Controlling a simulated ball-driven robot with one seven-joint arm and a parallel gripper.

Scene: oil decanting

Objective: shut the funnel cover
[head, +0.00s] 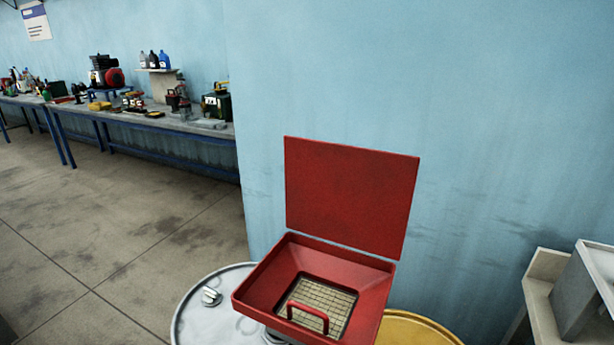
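The red funnel cover (350,195) stands upright at the back edge of the red square funnel (262,283), so the funnel is open. A mesh screen (322,293) shows inside the funnel, and a red handle (308,313) arches in front of it. The funnel sits over a pale grey drum (205,318) at the bottom of the head view. My gripper is not in view.
A yellow drum top (412,330) is right of the funnel. A grey metal box (585,290) stands at the far right. A blue wall is close behind. Workbenches (150,122) with tools line the back left; the floor there is clear.

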